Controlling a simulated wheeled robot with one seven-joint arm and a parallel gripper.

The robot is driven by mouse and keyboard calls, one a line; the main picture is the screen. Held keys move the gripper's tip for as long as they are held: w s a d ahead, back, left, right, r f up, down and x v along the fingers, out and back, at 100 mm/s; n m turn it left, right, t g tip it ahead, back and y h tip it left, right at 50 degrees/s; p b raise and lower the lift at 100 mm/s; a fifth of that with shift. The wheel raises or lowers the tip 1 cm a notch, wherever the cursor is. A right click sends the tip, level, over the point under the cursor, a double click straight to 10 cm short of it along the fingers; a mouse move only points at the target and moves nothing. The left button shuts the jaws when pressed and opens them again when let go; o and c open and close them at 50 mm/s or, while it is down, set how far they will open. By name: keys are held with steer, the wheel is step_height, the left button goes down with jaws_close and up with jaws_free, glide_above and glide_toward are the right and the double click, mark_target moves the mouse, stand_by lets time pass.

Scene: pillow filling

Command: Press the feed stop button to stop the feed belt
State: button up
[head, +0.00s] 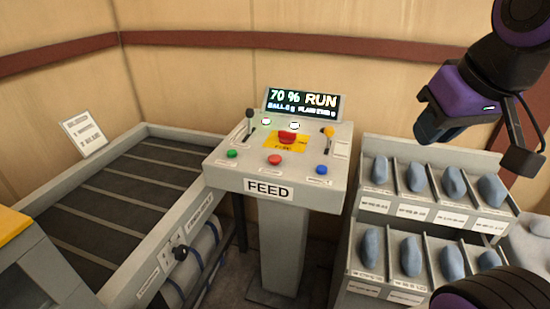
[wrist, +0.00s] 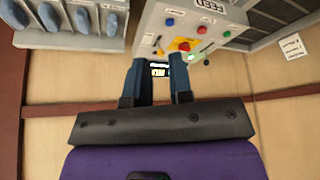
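The feed console (head: 330,170) stands in the middle of the head view with a "FEED" label on its front. A red button (head: 275,160) sits at the middle of its front edge, between a green button (head: 232,154) and a blue button (head: 321,170). A larger red knob (head: 287,137) sits on a yellow plate behind it. The display (head: 302,102) reads 70 % RUN. My gripper (head: 432,128) is up and to the right of the console, touching nothing. The wrist view shows its fingers (wrist: 162,75) apart and empty, with the console's red button (wrist: 202,29) beyond them.
The feed belt (head: 120,190) lies left of the console. A rack (head: 440,190) with several blue-grey pieces stands to its right, below my gripper. Two levers, a black one (head: 249,118) and a yellow-topped one (head: 328,134), rise from the panel. Walls close off the back.

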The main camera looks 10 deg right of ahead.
jaws_close()
stand_by(1.3)
